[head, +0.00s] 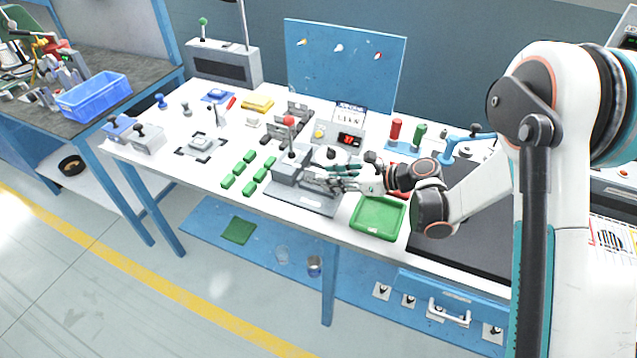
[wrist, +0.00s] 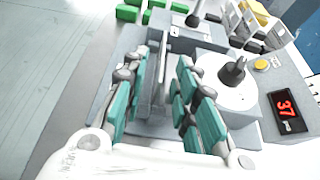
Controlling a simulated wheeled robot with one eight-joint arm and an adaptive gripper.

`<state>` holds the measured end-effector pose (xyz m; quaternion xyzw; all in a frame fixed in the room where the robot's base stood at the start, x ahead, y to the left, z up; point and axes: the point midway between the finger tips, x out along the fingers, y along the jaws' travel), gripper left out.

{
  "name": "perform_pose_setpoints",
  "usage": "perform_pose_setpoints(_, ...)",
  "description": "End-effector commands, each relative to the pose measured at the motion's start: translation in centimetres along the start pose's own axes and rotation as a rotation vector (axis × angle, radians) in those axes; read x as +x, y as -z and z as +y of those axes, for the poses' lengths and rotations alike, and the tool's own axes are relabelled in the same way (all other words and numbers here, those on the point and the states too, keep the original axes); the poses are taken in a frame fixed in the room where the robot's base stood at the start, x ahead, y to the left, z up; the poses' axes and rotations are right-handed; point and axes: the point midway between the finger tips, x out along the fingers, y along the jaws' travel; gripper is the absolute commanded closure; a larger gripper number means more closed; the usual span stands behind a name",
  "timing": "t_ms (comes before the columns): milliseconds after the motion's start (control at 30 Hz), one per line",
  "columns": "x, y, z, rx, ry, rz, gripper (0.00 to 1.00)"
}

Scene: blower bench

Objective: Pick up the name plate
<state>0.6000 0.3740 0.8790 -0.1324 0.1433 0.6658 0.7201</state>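My gripper (head: 322,178) is low over a grey fixture (head: 290,166) with a red-knobbed lever near the middle of the bench. In the wrist view the teal finger pads of my gripper (wrist: 163,88) stand apart, with a visible gap between them. A thin grey upright piece (wrist: 163,72) shows in that gap, in front of the fixture block (wrist: 190,33). I cannot tell whether this piece is the name plate, or whether a pad touches it. No other name plate can be made out for sure.
A box with a red display (head: 349,141) and a black knob is close beside my gripper. A green tray (head: 379,218) lies at the front edge. Several green blocks (head: 249,172) lie to the left. Red and green cylinders (head: 396,129) stand behind.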

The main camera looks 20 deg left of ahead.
Motion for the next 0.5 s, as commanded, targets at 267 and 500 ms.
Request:
perform_pose_setpoints(267, -0.07, -0.03, 0.01, 0.0, 0.0, 0.0, 1.0)
perform_pose_setpoints(500, -0.08, -0.03, 0.01, 0.0, 0.0, 0.0, 1.0)
